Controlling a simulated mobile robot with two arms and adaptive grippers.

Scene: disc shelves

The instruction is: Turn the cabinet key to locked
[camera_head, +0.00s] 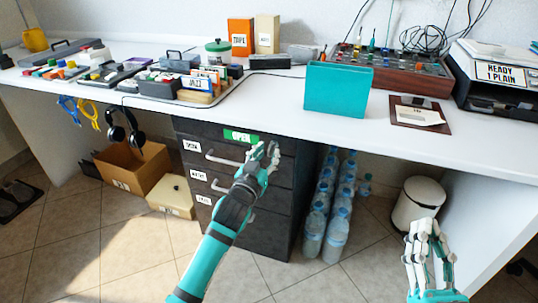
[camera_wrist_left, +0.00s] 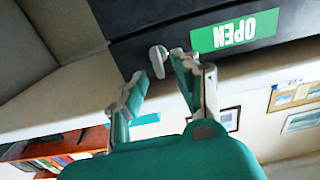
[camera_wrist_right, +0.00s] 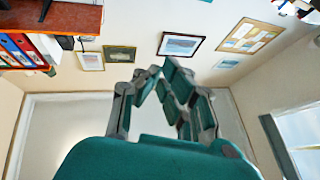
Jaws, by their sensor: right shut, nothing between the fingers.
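The cabinet (camera_head: 275,200) is a dark drawer unit under the white desk. A green OPEN label (camera_head: 240,136) is on its top front; the label also shows upside down in the left wrist view (camera_wrist_left: 235,31). The silver key (camera_wrist_left: 156,61) sticks out of the dark front beside the label, between my left fingertips. My left gripper (camera_head: 265,154) is open around the key; whether a finger touches it I cannot tell. In the head view the key is not distinguishable behind the gripper. My right gripper (camera_head: 427,232) is shut and empty, right of the cabinet, away from it.
Water bottles (camera_head: 335,235) stand right of the cabinet and a white bin (camera_head: 417,204) further right. Headphones (camera_head: 124,128) hang left of it. A teal box (camera_head: 338,90) stands on the desk above.

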